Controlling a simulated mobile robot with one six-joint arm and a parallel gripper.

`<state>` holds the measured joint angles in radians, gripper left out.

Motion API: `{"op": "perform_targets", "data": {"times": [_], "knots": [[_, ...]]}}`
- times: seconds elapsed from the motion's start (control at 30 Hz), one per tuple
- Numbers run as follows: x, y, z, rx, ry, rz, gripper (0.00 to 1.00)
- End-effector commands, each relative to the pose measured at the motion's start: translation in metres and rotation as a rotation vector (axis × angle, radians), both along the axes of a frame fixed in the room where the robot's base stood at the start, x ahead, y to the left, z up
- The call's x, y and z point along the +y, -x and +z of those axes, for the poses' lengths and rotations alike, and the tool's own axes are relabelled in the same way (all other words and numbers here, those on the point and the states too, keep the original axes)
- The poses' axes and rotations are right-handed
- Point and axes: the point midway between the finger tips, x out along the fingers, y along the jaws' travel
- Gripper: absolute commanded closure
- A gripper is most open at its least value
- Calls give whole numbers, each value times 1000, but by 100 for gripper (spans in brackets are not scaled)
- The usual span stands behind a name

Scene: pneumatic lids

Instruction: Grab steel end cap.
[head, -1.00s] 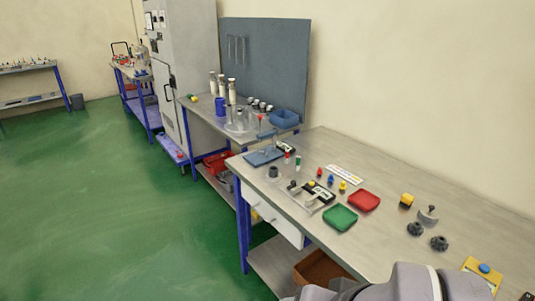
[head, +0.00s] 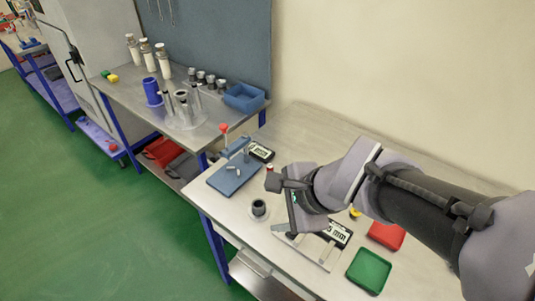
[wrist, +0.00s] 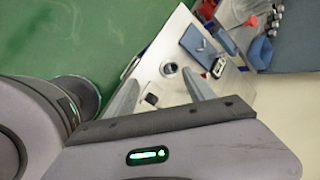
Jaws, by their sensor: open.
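No part can be told for certain as the steel end cap. Several small dark-and-grey caps (head: 200,78) stand in a row on the back bench beside the blue bin; they show small in the wrist view (wrist: 273,22). A dark grey ring-shaped part (head: 259,208) stands on a pale round base on the near bench. In the wrist view this part (wrist: 170,68) shows between the fingertips, farther off. My gripper (wrist: 160,80) is open and empty, above the near bench. In the head view my wrist and arm hide part of that bench.
The near bench holds a blue fixture plate (head: 233,175) with a red-knobbed lever, a red tray (head: 386,235) and a green tray (head: 369,270). The back bench holds a blue bin (head: 244,97), a blue cup (head: 152,92), upright tubes (head: 181,103) and tall cream cylinders (head: 145,52).

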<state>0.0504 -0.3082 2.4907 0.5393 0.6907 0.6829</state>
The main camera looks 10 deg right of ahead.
Motion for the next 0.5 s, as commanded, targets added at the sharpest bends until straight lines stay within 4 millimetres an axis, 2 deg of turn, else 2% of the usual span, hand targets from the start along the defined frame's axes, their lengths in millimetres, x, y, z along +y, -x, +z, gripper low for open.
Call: {"op": "perform_targets", "data": {"times": [0.1, 0.2, 0.3, 0.43, 0.5], "knots": [[-5, -32, -10, 156, -198, -356, 38], [-13, -52, -27, 262, -326, -628, 38], [-21, -64, -43, 337, -410, -831, 38], [-22, -73, -64, 372, -452, -935, 38], [-17, -80, -84, 375, -452, -936, 38]]}}
